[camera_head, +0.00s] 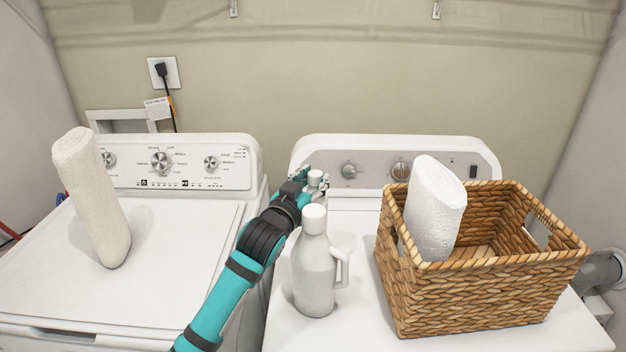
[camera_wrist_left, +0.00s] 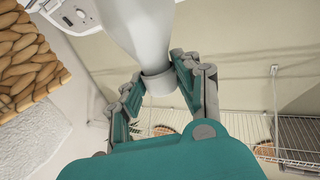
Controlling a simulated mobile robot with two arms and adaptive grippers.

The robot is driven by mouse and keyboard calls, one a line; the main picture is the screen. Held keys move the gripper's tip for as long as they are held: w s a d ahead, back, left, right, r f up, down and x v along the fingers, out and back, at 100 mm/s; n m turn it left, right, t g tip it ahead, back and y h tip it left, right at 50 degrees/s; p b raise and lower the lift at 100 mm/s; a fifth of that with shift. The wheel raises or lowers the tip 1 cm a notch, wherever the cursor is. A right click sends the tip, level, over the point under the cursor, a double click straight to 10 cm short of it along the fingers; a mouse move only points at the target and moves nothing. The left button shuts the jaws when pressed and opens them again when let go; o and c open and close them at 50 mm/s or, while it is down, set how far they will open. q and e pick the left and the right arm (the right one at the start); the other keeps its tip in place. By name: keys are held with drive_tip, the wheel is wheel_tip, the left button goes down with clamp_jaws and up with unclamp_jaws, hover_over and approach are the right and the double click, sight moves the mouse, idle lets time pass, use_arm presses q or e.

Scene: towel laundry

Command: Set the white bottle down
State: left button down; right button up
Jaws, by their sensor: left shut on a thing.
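My left gripper (camera_head: 315,184) is at the back of the right-hand machine, near its control panel. It is shut on a white bottle, whose white cap (camera_head: 316,177) shows between the fingers in the head view; its body is mostly hidden there. In the left wrist view the fingers (camera_wrist_left: 160,90) close around the narrow neck end of the white bottle (camera_wrist_left: 140,35). I cannot tell whether its base touches the machine. A second white jug (camera_head: 314,272) with a side handle stands upright in front of the gripper. My right gripper is not in view.
A wicker basket (camera_head: 455,298) with a rolled white towel (camera_head: 434,208) stands right of the jug on the right-hand machine (camera_head: 352,330). Another rolled towel (camera_head: 92,198) stands on the left-hand machine (camera_head: 165,285). A wire shelf (camera_wrist_left: 300,140) shows in the left wrist view.

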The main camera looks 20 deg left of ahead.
use_arm(q)
drive_tip(key=shift+r, duration=0.1)
drive_tip(key=c, duration=1.4)
unclamp_jaws()
drive_tip(key=shift+f, duration=0.25)
drive_tip(key=shift+o, duration=0.9)
drive_tip(key=shift+r, duration=0.1)
drive_tip(key=s+b, duration=0.1)
drive_tip(key=s, duration=0.6)
drive_tip(key=shift+s+a+b, duration=0.25)
drive_tip(key=shift+a+b, duration=0.1)
drive_tip(key=shift+a, duration=0.05)
drive_tip(key=shift+r, duration=0.1)
